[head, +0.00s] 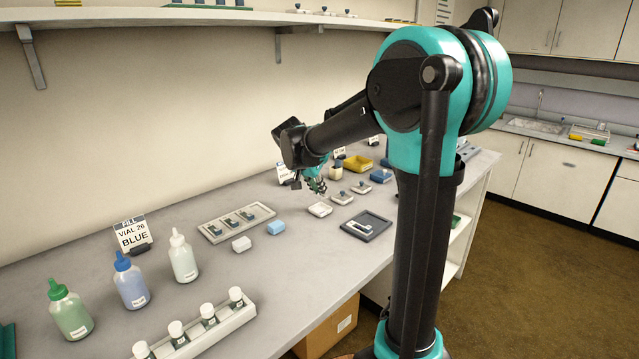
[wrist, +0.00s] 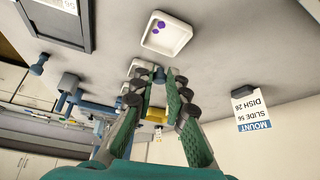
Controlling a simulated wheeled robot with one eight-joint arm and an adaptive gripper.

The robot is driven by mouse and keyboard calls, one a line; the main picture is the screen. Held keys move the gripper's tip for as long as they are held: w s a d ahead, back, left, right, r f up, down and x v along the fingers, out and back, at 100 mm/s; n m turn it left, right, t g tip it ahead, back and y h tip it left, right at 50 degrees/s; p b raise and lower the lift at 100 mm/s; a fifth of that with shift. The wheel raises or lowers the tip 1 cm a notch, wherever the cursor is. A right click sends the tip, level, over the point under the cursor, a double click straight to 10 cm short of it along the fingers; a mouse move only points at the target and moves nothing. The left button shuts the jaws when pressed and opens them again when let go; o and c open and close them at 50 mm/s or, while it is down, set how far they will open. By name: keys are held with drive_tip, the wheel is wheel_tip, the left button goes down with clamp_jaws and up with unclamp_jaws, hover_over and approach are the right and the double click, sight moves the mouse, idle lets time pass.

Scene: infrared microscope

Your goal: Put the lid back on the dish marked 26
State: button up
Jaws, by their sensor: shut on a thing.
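An open white dish (wrist: 167,35) with purple spots inside lies ahead of my fingertips in the wrist view. In the head view this white dish (head: 320,209) sits on the bench just below my gripper (head: 318,186). No number is readable on it. In the wrist view my gripper (wrist: 158,82) is shut on a small dark blue knob, which I take for the lid's knob (wrist: 160,75). The lid's plate cannot be made out clearly. The held thing is apart from the open dish. A card (wrist: 252,108) reads "MOUNT SLIDE 56 DISH 26".
Lidded dishes with dark knobs (head: 341,197) stand in a row to the right. A dark tray (head: 384,221) lies in front. Bottles (head: 131,285) and a vial rack (head: 244,317) stand nearer.

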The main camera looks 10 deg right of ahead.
sight(317, 198)
drive_tip(key=shift+f, duration=2.15)
drive_tip(key=shift+f, duration=0.15)
idle(0.5)
drive_tip(key=o, duration=0.8)
drive_tip(key=o, duration=0.5)
drive_tip(key=shift+c, duration=0.2)
drive_tip(key=shift+r, duration=3)
